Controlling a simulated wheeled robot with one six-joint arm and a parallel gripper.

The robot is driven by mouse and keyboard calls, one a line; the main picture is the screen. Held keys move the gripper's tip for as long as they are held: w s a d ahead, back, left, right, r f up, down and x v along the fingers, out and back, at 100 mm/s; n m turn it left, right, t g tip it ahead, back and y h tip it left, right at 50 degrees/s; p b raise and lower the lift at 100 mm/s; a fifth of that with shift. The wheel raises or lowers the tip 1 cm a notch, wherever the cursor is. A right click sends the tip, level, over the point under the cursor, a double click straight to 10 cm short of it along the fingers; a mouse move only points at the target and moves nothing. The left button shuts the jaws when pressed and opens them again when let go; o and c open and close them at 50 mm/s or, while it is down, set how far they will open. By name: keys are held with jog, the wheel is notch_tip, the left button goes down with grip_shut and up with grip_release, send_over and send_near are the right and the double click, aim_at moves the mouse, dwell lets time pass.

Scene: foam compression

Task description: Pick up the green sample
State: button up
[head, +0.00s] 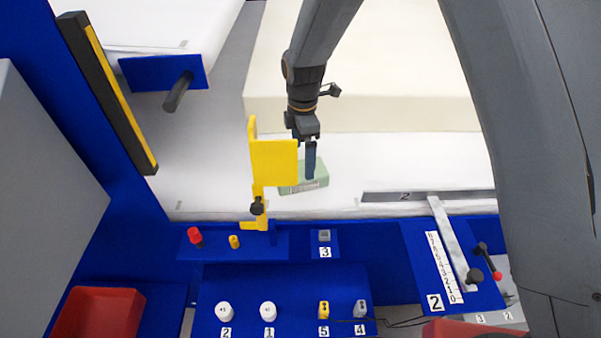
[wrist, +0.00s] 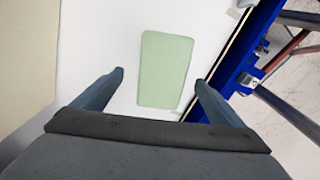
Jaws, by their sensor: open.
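The green sample (head: 314,181) is a pale green block lying on the white surface in the head view. The yellow bracket hides part of its left side, and my gripper covers part of it. In the wrist view the green sample (wrist: 165,69) is a rounded rectangle ahead of my jaws, nearly lengthwise between them. My gripper (head: 310,176) points down at the sample. In the wrist view my gripper (wrist: 159,77) is open, with one finger on each side of the sample and nothing held. I cannot tell the exact height of the fingertips above the sample.
A yellow bracket (head: 274,163) stands close to the left of my gripper. A blue panel (head: 285,285) with knobs and numbered parts runs along the front. A cream block (head: 390,95) lies behind. White surface is free left of the bracket.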

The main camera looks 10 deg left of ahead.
aim_at(301, 176)
jog(key=f+p, duration=0.1)
jog(key=f, duration=0.2)
jog(key=f+p, duration=0.1)
jog(key=f, duration=0.1)
jog(key=shift+s+d+f+p, duration=0.15)
jog(key=shift+s+d+p, duration=0.1)
jog(key=shift+p, duration=0.05)
jog(key=shift+f, duration=0.65)
jog(key=c, duration=1.1)
jog(key=shift+r, duration=0.1)
jog(key=shift+c, duration=0.2)
